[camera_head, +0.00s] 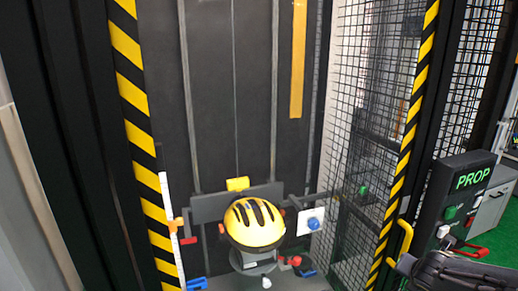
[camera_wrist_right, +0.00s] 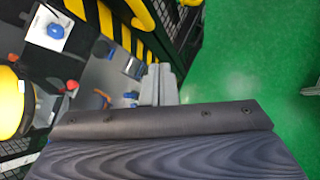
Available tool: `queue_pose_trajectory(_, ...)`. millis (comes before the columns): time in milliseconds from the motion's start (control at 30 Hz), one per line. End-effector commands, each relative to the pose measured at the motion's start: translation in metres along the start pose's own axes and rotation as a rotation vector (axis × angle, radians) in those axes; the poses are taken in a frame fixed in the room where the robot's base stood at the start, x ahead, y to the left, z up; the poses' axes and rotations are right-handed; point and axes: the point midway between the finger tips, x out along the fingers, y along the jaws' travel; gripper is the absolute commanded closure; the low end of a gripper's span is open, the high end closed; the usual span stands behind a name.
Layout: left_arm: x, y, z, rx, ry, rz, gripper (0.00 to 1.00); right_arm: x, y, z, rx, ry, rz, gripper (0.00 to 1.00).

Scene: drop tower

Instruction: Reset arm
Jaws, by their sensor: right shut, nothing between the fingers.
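My right gripper (camera_wrist_right: 158,85) shows in the right wrist view as two grey fingers, shut together and empty. It points over a grey surface and the green floor. In the head view a dark part of my right arm (camera_head: 460,272) enters at the lower right, in front of the control box (camera_head: 465,205) marked PROP. My left gripper is not in view. A yellow helmet (camera_head: 255,222) with black vents sits on a grey mount inside the drop tower; its yellow edge also shows at the left of the wrist view (camera_wrist_right: 10,105).
Striped yellow-black posts (camera_head: 140,120) and a black mesh panel (camera_head: 370,100) frame the tower opening. A yellow handle (camera_head: 400,242) stands out beside the right post. A white plate with a blue knob (camera_head: 314,223) is right of the helmet. Green floor (camera_wrist_right: 240,60) looks clear.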

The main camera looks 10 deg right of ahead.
Motion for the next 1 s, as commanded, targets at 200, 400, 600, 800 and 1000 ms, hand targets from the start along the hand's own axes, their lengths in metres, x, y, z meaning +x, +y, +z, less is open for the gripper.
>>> queue_pose_trajectory(200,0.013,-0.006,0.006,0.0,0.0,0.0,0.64,-0.088,-0.001,-0.073,1.131,0.19,-0.039,1.0)
queue_pose_trajectory(400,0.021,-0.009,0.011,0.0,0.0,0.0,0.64,-0.167,0.012,-0.174,2.006,0.516,-0.289,1.0)
queue_pose_trajectory(600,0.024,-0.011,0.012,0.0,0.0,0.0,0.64,-0.212,0.021,-0.231,2.384,0.707,-0.572,1.0)
queue_pose_trajectory(800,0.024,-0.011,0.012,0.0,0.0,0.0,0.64,-0.221,0.024,-0.241,2.448,0.74,-0.645,1.0)
queue_pose_trajectory(1000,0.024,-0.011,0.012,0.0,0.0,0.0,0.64,-0.22,0.024,-0.24,2.446,0.738,-0.642,1.0)
